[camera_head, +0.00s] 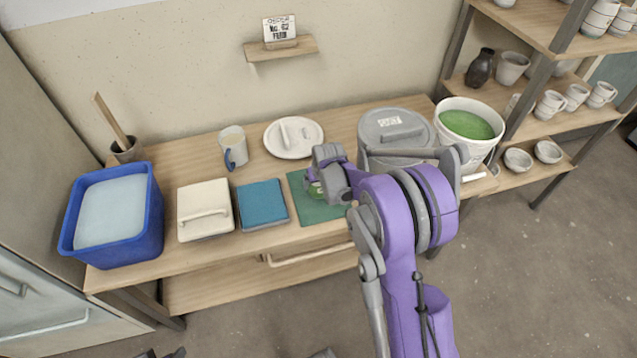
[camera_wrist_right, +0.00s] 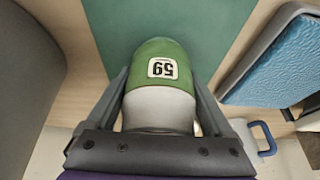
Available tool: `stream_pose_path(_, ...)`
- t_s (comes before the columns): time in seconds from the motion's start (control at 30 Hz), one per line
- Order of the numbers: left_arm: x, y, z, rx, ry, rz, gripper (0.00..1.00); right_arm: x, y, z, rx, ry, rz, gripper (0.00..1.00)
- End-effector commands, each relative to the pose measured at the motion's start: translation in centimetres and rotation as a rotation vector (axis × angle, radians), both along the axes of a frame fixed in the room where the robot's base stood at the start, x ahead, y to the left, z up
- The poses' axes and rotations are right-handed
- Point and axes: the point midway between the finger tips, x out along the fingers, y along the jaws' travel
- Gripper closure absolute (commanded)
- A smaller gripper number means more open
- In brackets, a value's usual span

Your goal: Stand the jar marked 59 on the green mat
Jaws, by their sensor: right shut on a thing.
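The jar marked 59 (camera_wrist_right: 165,58) is green at one end and whitish at the other, with its label upside down in the right wrist view. My right gripper (camera_wrist_right: 165,105) is shut on its whitish part, one finger on each side. In the head view the gripper (camera_head: 318,180) is over the back left part of the green mat (camera_head: 322,211), and a bit of the jar's green (camera_head: 315,190) shows. The mat also shows beyond the jar in the right wrist view (camera_wrist_right: 110,20). Whether the jar touches the mat is unclear.
A blue tile (camera_head: 262,204) and a white lidded box (camera_head: 204,210) lie left of the mat. A mug (camera_head: 233,146) and a white lid (camera_head: 293,137) are behind. A grey lidded bucket (camera_head: 393,128) and a green glaze bucket (camera_head: 468,126) stand right; a blue tub (camera_head: 112,215) stands left.

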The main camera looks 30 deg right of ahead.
Motion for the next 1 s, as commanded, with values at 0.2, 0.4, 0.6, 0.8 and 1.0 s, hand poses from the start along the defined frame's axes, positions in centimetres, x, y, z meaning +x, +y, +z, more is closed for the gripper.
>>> stream_pose_path(0.2, 0.0, 0.0, -0.1, 0.0, 0.0, 0.0, 0.5, 0.0, 0.0, -0.1, 0.0, 0.0, 0.0, 0.93)
stream_pose_path(0.4, 0.0, 0.0, -0.3, 0.0, 0.001, 0.0, 0.5, 0.0, 0.0, -0.2, 0.0, 0.0, 0.0, 0.0)
stream_pose_path(0.6, 0.0, 0.0, -0.2, 0.0, 0.001, 0.0, 0.5, 0.0, 0.0, -0.1, 0.0, 0.0, 0.0, 0.0)
stream_pose_path(0.8, 0.0, 0.0, 0.2, 0.0, -0.001, 0.0, 0.5, -0.6, 0.1, 1.6, 0.0, 0.0, 0.0, 0.0)
stream_pose_path(1.0, 0.1, 0.0, 0.7, 0.0, -0.002, 0.0, 0.5, -2.2, 0.5, 5.7, 0.0, 0.0, -0.001, 0.0)
